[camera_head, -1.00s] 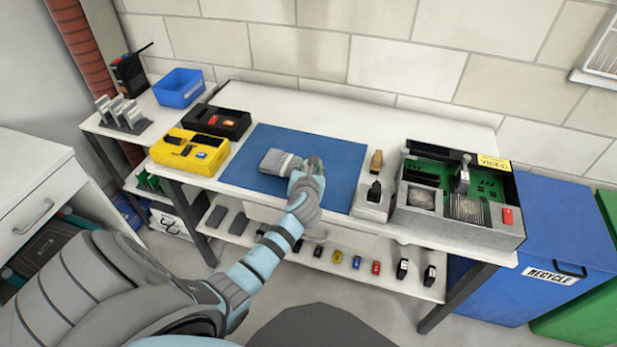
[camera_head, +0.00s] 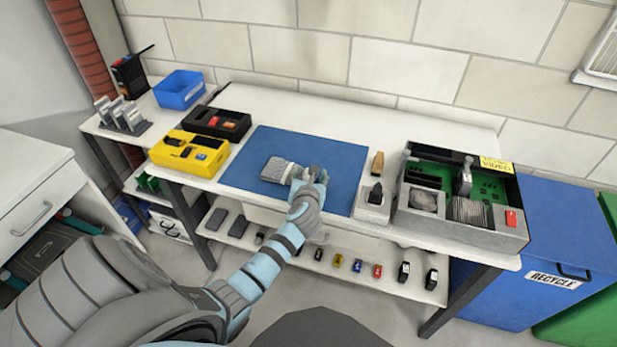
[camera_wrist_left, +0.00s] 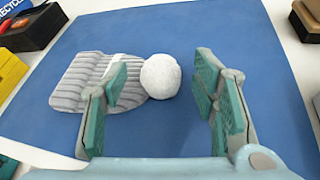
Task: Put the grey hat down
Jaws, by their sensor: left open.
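The grey hat (camera_head: 277,170) is a ribbed knit beanie with a white pom-pom. It lies on its side on the blue mat (camera_head: 336,150), with its pom-pom end toward my left gripper (camera_head: 311,178). In the left wrist view the hat (camera_wrist_left: 84,82) is at upper left and its pom-pom (camera_wrist_left: 160,76) is near the middle. My left gripper (camera_wrist_left: 160,112) is open, its teal-padded fingers spread to either side of the pom-pom. The left finger overlaps part of the hat in that view; I cannot tell whether they touch. My right gripper is not in view.
A yellow case (camera_head: 185,154) and a black case (camera_head: 213,122) stand left of the mat. A grey charger-like block (camera_head: 374,204) and an open electronics box (camera_head: 460,196) stand right. The lower shelf holds several small items. The mat's far part is clear.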

